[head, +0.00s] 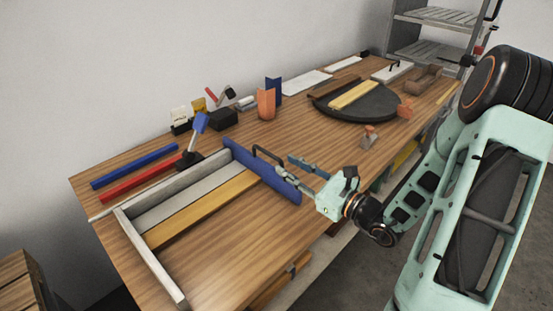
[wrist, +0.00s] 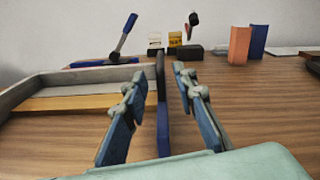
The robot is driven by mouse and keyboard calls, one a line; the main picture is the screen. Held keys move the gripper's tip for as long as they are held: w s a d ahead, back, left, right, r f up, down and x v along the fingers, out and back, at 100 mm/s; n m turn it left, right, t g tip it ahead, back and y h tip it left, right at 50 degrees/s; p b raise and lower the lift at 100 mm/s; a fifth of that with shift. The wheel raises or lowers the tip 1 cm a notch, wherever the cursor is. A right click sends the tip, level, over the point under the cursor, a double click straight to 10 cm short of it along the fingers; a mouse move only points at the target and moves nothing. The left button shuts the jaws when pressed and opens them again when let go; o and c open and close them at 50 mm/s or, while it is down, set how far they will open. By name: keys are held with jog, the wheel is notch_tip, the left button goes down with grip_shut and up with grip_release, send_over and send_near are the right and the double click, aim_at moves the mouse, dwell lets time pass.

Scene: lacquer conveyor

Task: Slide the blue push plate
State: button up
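The blue push plate (head: 240,155) stands on the wooden table at the right end of a light frame, with a black handle (head: 268,153) on it. In the wrist view the plate (wrist: 162,120) shows nearly edge-on between my two fingers. My gripper (head: 284,164) is at the plate's near right part, its fingers apart. In the wrist view the gripper (wrist: 158,75) is open, with visible gaps between the fingers and the plate. Whether a finger touches the plate is unclear. A yellow strip (head: 205,208) lies inside the frame, left of the plate.
The frame's near left rail (head: 150,255) bounds the yellow strip. A blue-handled lever (head: 198,127) stands behind the frame. Blue (head: 135,166) and red (head: 140,185) bars lie at the back left. A black turntable (head: 375,105) is farther right. Bare table lies right of the plate.

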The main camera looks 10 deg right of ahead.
jog(key=v, duration=0.4)
jog(key=shift+s, duration=0.15)
